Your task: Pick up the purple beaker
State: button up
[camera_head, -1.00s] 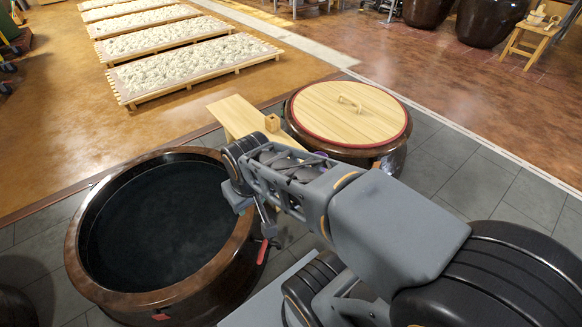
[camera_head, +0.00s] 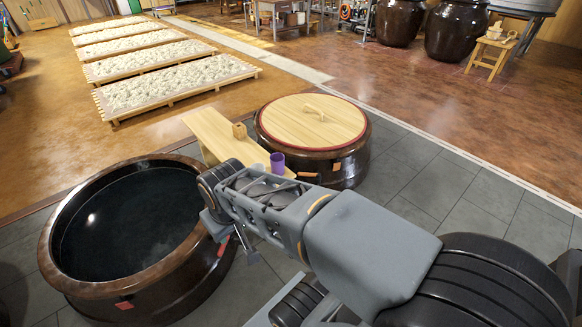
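The purple beaker (camera_head: 277,163) stands upright near the close end of a light wooden bench (camera_head: 213,128), between the two big jars. Its lower part is close to my arm in the picture, and its foot is partly hard to see. My gripper (camera_head: 236,246) hangs at the left end of my arm, by the right rim of the open jar, to the left of and below the beaker in the picture. It is apart from the beaker. My arm and wrist hide much of it, so its finger opening is unclear.
A small wooden box (camera_head: 240,131) stands on the bench, and a pale bluish object (camera_head: 259,169) is beside the beaker. An open dark-filled jar (camera_head: 52,240) is at left. A lidded jar (camera_head: 345,168) is right of the bench. Grey tiled floor is free at right.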

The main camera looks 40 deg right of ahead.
aim_at(278, 159)
jog(key=z, duration=1.15)
jog(key=i, duration=0.5)
jog(key=u, duration=4.1)
jog(key=k, duration=1.6)
jog(key=z, duration=0.65)
